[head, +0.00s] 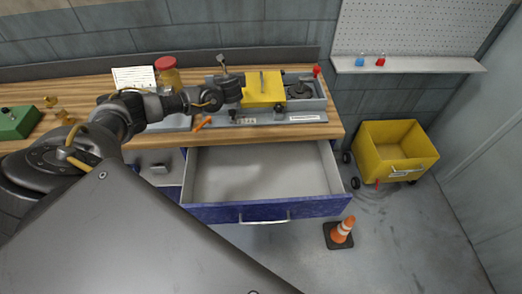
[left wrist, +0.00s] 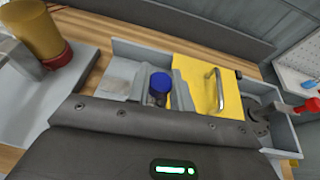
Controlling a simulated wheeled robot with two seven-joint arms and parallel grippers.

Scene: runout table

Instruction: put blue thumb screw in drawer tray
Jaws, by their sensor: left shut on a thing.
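The blue thumb screw (left wrist: 159,84) shows its round blue head in the left wrist view, between the two grey fingers of my left gripper (left wrist: 160,94). The fingers are shut on it, over the grey tray-like fixture on the workbench. In the head view my left gripper (head: 234,113) is at the fixture's front, left of the yellow block, and the screw is hidden there. The drawer tray (head: 258,170) is pulled open below the bench front, and its visible floor is empty. My right gripper is not in view.
The grey fixture (left wrist: 122,48) holds a yellow block (head: 263,88) with a handle and a red-tipped lever (head: 317,71). A red-lidded jar (head: 168,72) stands behind my left arm. A yellow cart (head: 393,150) and orange cone (head: 342,231) stand on the floor right of the drawer.

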